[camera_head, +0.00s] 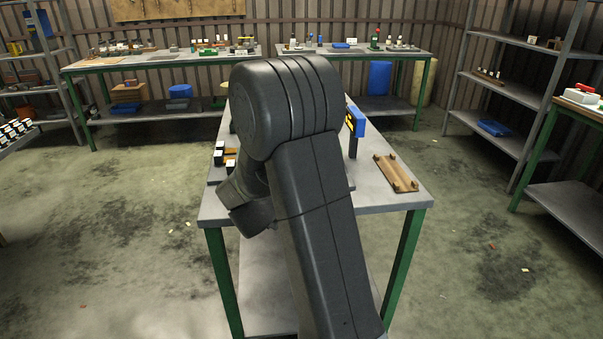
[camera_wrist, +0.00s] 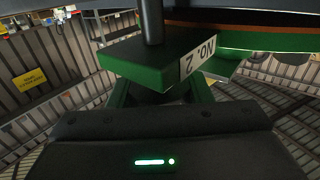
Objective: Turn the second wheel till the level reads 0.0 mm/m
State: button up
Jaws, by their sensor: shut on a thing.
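In the wrist view a green block (camera_wrist: 140,66) with a white label (camera_wrist: 197,62) reading "NO. 2" upside down hangs over my gripper, with a dark round post (camera_wrist: 151,22) at it. My gripper (camera_wrist: 160,96) is directly below this block and shut on a dark part there, taken as the second wheel; the block and shadow hide most of the wheel and the fingertips. In the head view my arm covers the gripper and the wheel. No level reading is legible in either view.
A grey-topped table (camera_head: 402,204) with green legs stands in front of me. A brown wooden tray (camera_head: 396,173) lies at its right, a blue panel (camera_head: 356,121) stands behind my arm, and small white blocks (camera_head: 219,156) are at the left. The floor on both sides is mostly clear.

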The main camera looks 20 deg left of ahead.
jog(key=o, duration=1)
jog(key=s+a, duration=0.1)
jog(key=s, duration=1.2)
jog(key=shift+s+a, duration=0.35)
jog(key=shift+a, duration=0.05)
jog(key=shift+w, duration=0.1)
jog(key=w, duration=0.4)
jog(key=w+d, duration=0.1)
jog(key=w, duration=0.8)
jog(key=shift+w+d, duration=0.3)
jog(key=shift+d, duration=0.1)
